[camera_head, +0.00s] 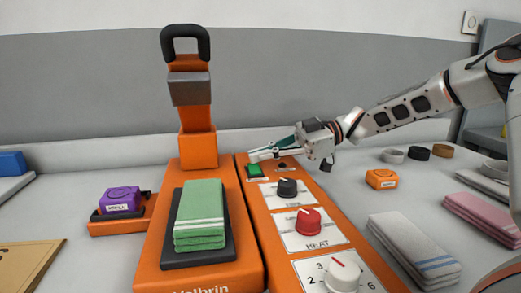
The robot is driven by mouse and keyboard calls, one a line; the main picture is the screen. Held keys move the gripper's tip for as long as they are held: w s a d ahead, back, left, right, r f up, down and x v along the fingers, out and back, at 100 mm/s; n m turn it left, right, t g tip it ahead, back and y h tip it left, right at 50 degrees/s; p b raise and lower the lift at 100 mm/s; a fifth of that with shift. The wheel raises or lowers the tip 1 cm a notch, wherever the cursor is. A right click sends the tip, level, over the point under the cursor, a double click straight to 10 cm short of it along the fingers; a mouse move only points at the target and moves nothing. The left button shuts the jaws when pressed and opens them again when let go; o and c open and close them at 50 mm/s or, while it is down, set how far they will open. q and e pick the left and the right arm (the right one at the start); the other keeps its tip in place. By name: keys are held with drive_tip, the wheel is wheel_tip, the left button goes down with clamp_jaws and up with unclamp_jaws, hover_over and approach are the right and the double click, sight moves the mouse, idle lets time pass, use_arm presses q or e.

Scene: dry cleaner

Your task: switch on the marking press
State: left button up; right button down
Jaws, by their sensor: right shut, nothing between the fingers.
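The marking press is orange (150,252), with an upright post (197,112), a black handle loop on top and a grey head block. Its control panel (252,205) on the right side has a small green switch (254,170) at the far end, then a black knob (287,188), a red knob (308,221) marked HEAT and a white numbered dial (342,274). My right gripper (255,156) is shut and empty. Its fingertips are just above and behind the green switch; I cannot tell whether they touch. My left gripper is out of view.
Folded green cloths (200,218) lie on the press's dark pad. A purple block (120,200) sits on a stand at left. On the right are an orange block (381,179), white folded cloth (414,247), pink cloth (488,216) and several rolls.

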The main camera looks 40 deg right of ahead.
idle(0.3)
drive_tip(key=shift+w+d+f+m, duration=0.15)
drive_tip(key=shift+w+f+m, duration=0.05)
drive_tip(key=shift+f+m, duration=0.5)
drive_tip(key=shift+s+r, duration=0.1)
drive_tip(key=shift+r, duration=0.05)
drive_tip(key=v, duration=1.2)
drive_tip(key=shift+r, duration=0.1)
